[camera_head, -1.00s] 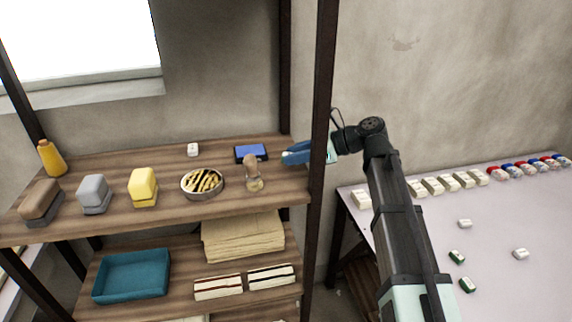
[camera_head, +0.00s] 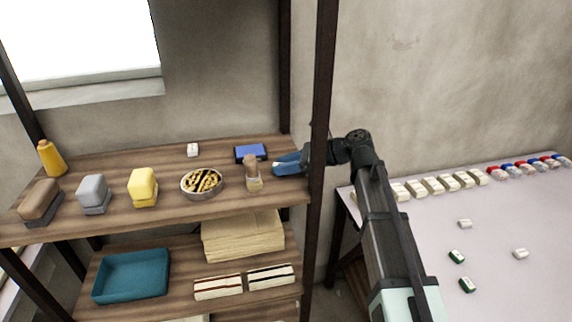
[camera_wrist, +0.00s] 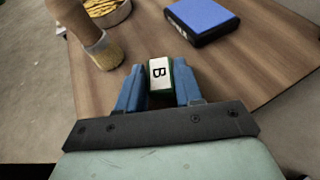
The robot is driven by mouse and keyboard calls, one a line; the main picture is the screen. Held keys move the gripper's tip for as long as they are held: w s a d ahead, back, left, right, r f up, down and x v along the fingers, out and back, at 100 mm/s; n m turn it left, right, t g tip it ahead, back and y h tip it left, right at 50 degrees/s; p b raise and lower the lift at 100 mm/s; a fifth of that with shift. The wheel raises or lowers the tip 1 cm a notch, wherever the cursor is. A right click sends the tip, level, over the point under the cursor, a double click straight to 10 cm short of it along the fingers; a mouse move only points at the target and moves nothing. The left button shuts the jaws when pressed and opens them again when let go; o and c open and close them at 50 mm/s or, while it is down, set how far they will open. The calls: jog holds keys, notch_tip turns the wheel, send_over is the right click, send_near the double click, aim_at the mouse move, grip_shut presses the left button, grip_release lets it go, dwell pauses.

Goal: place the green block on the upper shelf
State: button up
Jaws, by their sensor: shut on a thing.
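My gripper (camera_head: 288,166) is shut on a small white-faced block with green sides and a letter B, seen in the wrist view (camera_wrist: 159,74). The blue fingers stand on both sides of it. In the head view the block is hidden by the fingers. My gripper is over the right end of the wooden upper shelf (camera_head: 120,160), near the right post. Whether the block touches the board cannot be told.
A brush (camera_head: 252,172) stands just left of my gripper, with a blue box (camera_head: 251,153) behind it. A dark post (camera_head: 321,120) is beside my arm. Green-edged blocks (camera_head: 456,257) lie on the table.

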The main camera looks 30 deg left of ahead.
jog(key=shift+f, duration=0.15)
jog(key=o, duration=1)
jog(key=shift+w+d+r, duration=0.15)
jog(key=shift+d+r, duration=0.15)
jog(key=v, duration=1.1)
jog(key=shift+w+d+r, duration=0.1)
